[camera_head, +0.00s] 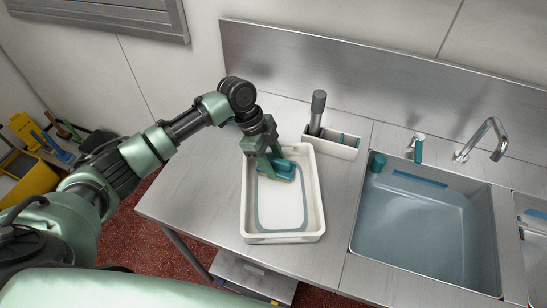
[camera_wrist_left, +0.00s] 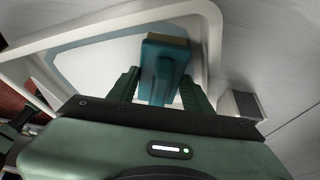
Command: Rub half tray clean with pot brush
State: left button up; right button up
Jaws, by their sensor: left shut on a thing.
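The half tray (camera_head: 316,205) is a white rectangular tray on the steel counter, with a blue-grey band around its white floor. It also shows in the left wrist view (camera_wrist_left: 205,15). My left gripper (camera_head: 271,165) reaches down into the far end of the tray. It is shut on the teal pot brush (camera_head: 283,172), which also shows between the fingers in the left wrist view (camera_wrist_left: 162,68). The brush is low over the tray floor; I cannot tell if its bristles touch it. My right gripper is not in view.
A white caddy (camera_head: 345,151) with a grey-handled tool (camera_head: 317,110) stands just behind the tray. A sink (camera_head: 430,228) with a tap (camera_head: 487,137) lies to the right, with a teal cup (camera_head: 377,162) at its corner. Bare counter (camera_head: 185,190) is left of the tray.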

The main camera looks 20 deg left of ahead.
pick_arm(q)
jog(key=s+p, duration=0.1)
jog(key=s+d+p, duration=0.1)
jog(key=s, duration=0.1)
jog(key=shift+s+r, duration=0.1)
jog(key=shift+s, duration=0.05)
jog(key=shift+s+d+p, duration=0.25)
jog(key=shift+s+p, duration=0.15)
jog(key=shift+w+a+f+b, duration=0.1)
jog(key=shift+w+a+b, duration=0.15)
jog(key=shift+w, duration=0.3)
jog(key=shift+w+a+f+b, duration=0.1)
jog(key=shift+w+a+b, duration=0.1)
jog(key=shift+w+b, duration=0.3)
jog(key=shift+w+a+f+b, duration=0.1)
jog(key=shift+w+a+b, duration=0.1)
jog(key=shift+w, duration=0.45)
jog(key=shift+w+a+r+b, duration=0.15)
jog(key=shift+w+a+b, duration=0.15)
jog(key=shift+w, duration=0.35)
